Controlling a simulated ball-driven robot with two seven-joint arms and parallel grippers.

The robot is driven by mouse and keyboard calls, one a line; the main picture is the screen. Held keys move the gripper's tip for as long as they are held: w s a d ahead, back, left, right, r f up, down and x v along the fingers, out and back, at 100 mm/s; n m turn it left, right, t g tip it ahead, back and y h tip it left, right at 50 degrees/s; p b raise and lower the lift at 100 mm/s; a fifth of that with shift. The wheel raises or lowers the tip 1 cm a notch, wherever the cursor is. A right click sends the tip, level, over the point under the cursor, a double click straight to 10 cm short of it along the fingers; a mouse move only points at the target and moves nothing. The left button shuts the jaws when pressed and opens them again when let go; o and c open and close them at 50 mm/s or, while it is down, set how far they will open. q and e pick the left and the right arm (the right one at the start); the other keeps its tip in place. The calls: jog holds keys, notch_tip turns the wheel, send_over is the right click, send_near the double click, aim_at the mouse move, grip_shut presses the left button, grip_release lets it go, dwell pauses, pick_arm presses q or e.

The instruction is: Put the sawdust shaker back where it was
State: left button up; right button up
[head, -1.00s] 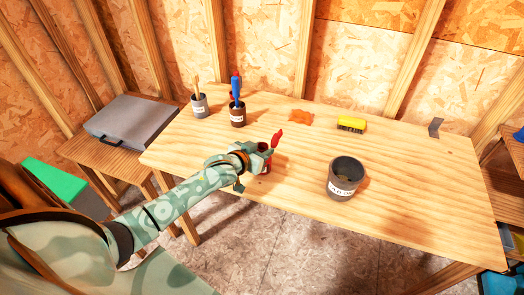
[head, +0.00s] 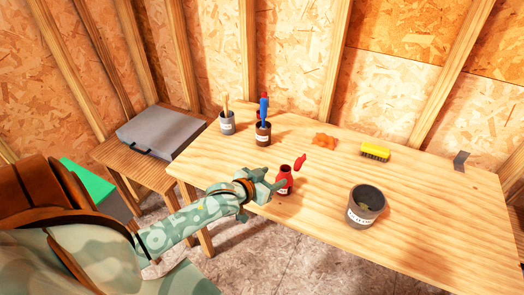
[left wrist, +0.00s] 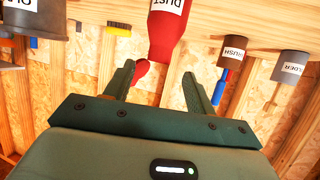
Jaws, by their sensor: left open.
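The sawdust shaker (head: 284,184) is a red bottle with a white label, upright near the table's front left edge. In the left wrist view it (left wrist: 167,32) appears upside down, its label ending in "DUST". A red piece (head: 300,163) shows just right of its top; I cannot tell whether it is joined to the bottle. My left gripper (head: 275,185) is open at the shaker's left side. In the left wrist view its fingers lie on either side of the shaker's line, and I see no grip on it. My right gripper is out of view.
On the wooden table (head: 420,240) stand a grey pot (head: 227,125), a brown pot (head: 262,137) with blue-handled brush, and a dark labelled tub (head: 364,208). An orange lump (head: 324,140) and a yellow brush (head: 376,150) lie behind. The right side has free room.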

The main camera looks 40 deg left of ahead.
pick_arm(q)
jog(key=v, duration=0.5)
jog(key=s+f+g, duration=0.2)
jog(key=s+f, duration=0.2)
jog(key=f, duration=0.4)
jog(key=s+f+g+y, duration=0.1)
jog(key=s+f+g, duration=0.1)
jog(key=s+f, duration=0.45)
jog(key=s+f+g, duration=0.2)
jog(key=s+f, duration=0.1)
jog(key=f, duration=0.7)
jog(key=s+d+f+m+g, duration=0.1)
jog(key=s+d+f+g, duration=0.1)
jog(key=s, duration=0.7)
jog(key=s+d+f+m+g, duration=0.1)
jog(key=s+d+f+g, duration=0.1)
jog(key=s+f, duration=0.5)
jog(key=s+d+f+m+g, duration=0.1)
jog(key=s+d+f, duration=0.3)
jog(key=s, duration=0.7)
jog(key=shift+s+d+f+g+h+p, duration=0.3)
jog(key=shift+d+f+g+p, duration=0.1)
jog(key=shift+g, duration=0.5)
jog(key=shift+w, duration=0.1)
